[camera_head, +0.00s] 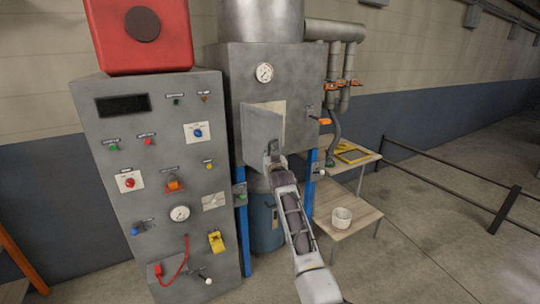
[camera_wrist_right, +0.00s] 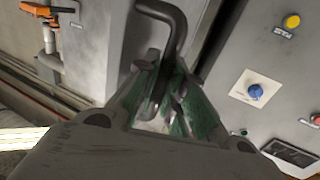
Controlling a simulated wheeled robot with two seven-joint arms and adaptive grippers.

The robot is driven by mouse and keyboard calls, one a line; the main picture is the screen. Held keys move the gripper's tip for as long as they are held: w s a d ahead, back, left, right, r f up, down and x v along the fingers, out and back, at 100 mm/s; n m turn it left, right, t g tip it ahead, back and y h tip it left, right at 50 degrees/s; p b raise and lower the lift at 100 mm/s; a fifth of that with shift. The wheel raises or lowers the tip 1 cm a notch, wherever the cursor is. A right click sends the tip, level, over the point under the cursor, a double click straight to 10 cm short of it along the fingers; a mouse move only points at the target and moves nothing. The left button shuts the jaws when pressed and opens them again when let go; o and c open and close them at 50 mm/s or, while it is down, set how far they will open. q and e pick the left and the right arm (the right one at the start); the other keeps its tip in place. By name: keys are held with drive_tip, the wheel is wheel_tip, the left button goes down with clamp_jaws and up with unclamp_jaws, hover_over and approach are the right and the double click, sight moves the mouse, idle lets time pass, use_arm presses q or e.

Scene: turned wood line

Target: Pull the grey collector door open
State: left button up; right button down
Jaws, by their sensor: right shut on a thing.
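The grey collector door (camera_head: 260,130) is on the front of the grey collector housing (camera_head: 300,75) in the head view. It stands at an angle to the housing, partly open, with a pale area showing behind its upper right edge. My right gripper (camera_head: 272,160) is at the door's lower right part. In the right wrist view, my right gripper (camera_wrist_right: 165,95) is shut on a dark bent handle (camera_wrist_right: 175,22), with its green-padded fingers on both sides of the bar. In the head view the handle is mostly hidden by the gripper. My left gripper is not in view.
A grey control cabinet (camera_head: 150,240) with buttons and gauges stands close on the left. A blue drum (camera_head: 265,225) stands under the housing. A wooden bench (camera_head: 350,222) with a white bowl (camera_head: 341,217) is to the right. A dark railing (camera_head: 450,188) borders open floor.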

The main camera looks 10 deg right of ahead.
drive_tip(key=c, duration=1.5)
unclamp_jaws()
drive_tip(key=shift+s, duration=0.15)
drive_tip(key=s, duration=0.7)
drive_tip(key=shift+s+d, duration=0.1)
drive_tip(key=shift+r, duration=0.1)
